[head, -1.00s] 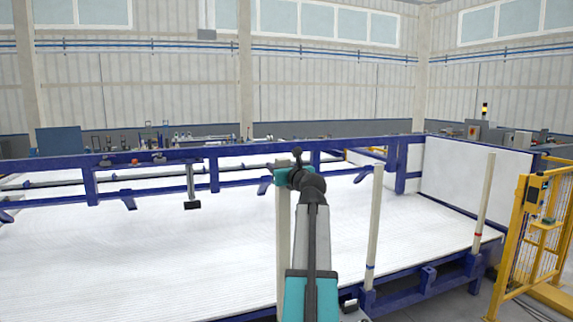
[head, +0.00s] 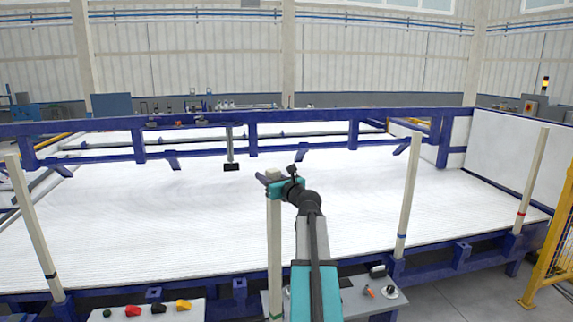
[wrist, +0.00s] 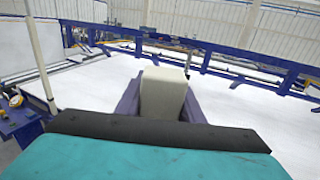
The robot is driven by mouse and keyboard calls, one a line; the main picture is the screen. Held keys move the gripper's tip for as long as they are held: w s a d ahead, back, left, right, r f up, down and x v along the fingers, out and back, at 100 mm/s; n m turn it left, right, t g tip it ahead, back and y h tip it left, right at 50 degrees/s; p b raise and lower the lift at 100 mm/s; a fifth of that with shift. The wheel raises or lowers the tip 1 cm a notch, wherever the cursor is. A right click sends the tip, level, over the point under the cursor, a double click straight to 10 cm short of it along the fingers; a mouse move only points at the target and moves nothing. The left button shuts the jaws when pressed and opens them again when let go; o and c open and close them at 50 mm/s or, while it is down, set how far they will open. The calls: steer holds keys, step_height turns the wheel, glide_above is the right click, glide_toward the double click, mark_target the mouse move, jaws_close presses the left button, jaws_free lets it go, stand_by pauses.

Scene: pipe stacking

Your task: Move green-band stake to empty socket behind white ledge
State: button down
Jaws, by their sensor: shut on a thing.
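My gripper (head: 272,184) is shut on the upper end of the green-band stake (head: 274,245), a pale pole hanging upright. Its green band shows at the bottom edge of the head view, and its foot is out of view. In the wrist view the stake's top (wrist: 164,90) sits between the two purple fingers of my gripper (wrist: 160,108). A white ledge (head: 140,316) with coloured knobs is at the lower left of the head view. Behind it, a blue socket (head: 153,294) on the front rail looks empty. Another blue socket (head: 240,288) is near the held stake.
Standing stakes are a black-band one (head: 36,232) at left, a blue-band one (head: 408,195) and a red-band one (head: 532,180) at right. Another socket (head: 462,252) lies between these last two. A second panel (head: 355,298) with controls is beside my arm. A yellow fence (head: 553,250) is at far right.

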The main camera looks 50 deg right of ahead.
steer(key=w+a+f+n+y+b, duration=0.2)
steer(key=w+a+f+y, duration=0.1)
steer(key=a+f, duration=0.65)
steer(key=w+a+f+n+y+b, duration=0.2)
steer(key=w+a+f+y, duration=0.15)
steer(key=a+f, duration=0.6)
steer(key=w+a+f+n+y+b, duration=0.1)
steer(key=w+a+f+n+y, duration=0.2)
steer(key=a+f, duration=0.6)
steer(key=s+a+f+n+g+y+b, duration=0.1)
steer(key=s+a+f+n+g+y, duration=0.1)
steer(key=a, duration=0.7)
steer(key=s+a+f+n+g+y+b, duration=0.1)
steer(key=s+a+y, duration=0.4)
steer(key=a, duration=0.5)
steer(key=s+a+f+n+g+y+b, duration=0.1)
steer(key=s+a+f+n+g+y, duration=0.2)
steer(key=a, duration=0.6)
steer(key=shift+s+a+n+g+b, duration=0.15)
steer(key=shift+s+n+g+b, duration=0.3)
steer(key=shift+s, duration=0.45)
steer(key=shift+s+f, duration=0.1)
steer(key=shift+f, duration=0.05)
